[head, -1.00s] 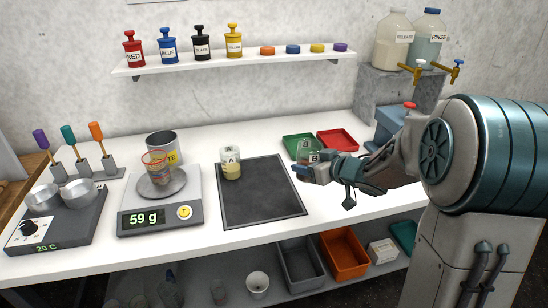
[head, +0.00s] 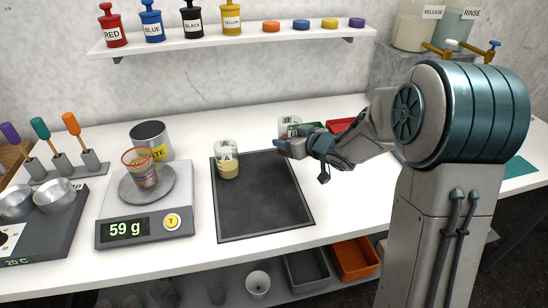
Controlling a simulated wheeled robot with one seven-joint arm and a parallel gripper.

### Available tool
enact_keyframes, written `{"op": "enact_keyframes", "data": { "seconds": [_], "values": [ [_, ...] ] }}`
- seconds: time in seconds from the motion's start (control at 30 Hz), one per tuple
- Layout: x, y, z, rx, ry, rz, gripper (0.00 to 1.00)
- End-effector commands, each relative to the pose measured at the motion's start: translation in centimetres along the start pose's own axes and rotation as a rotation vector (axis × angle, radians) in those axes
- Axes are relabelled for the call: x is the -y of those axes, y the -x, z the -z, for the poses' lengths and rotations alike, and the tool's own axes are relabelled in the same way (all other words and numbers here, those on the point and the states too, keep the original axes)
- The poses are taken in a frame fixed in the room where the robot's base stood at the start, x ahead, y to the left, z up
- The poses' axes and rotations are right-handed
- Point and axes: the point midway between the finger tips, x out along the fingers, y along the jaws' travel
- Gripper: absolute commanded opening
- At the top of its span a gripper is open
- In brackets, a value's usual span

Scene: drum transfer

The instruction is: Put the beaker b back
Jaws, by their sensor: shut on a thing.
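Beaker B (head: 288,123), a clear glass with a green-marked B label, is at the rear right of the dark mat, beside the green tray. My gripper (head: 284,147) is shut on it; the fingers hide its lower part, so I cannot tell whether it touches the table. Beaker A (head: 228,162), holding pale yellow stuff, stands upright on the dark mat (head: 262,205) near its left rear corner.
The green tray (head: 313,127) and red tray (head: 338,125) lie behind my arm, partly hidden. The scale (head: 120,233) reads 59 g and carries a small beaker (head: 144,174) on its pan. A grey waste can (head: 150,136) stands behind it. Most of the mat is clear.

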Motion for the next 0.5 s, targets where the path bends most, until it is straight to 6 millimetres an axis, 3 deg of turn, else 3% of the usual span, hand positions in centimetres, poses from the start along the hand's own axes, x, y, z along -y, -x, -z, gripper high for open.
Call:
{"op": "enact_keyframes", "data": {
  "seconds": [0.03,0.2,0.5],
  "values": [
    [0.8,-1.3,-0.5,0.001,0.0,0.005,0.3],
    [2.4,-3.9,-1.0,0.0,0.001,0.004,0.3],
    [3.0,-5.3,-2.2,0.002,0.0,0.003,0.3]
  ]
}}
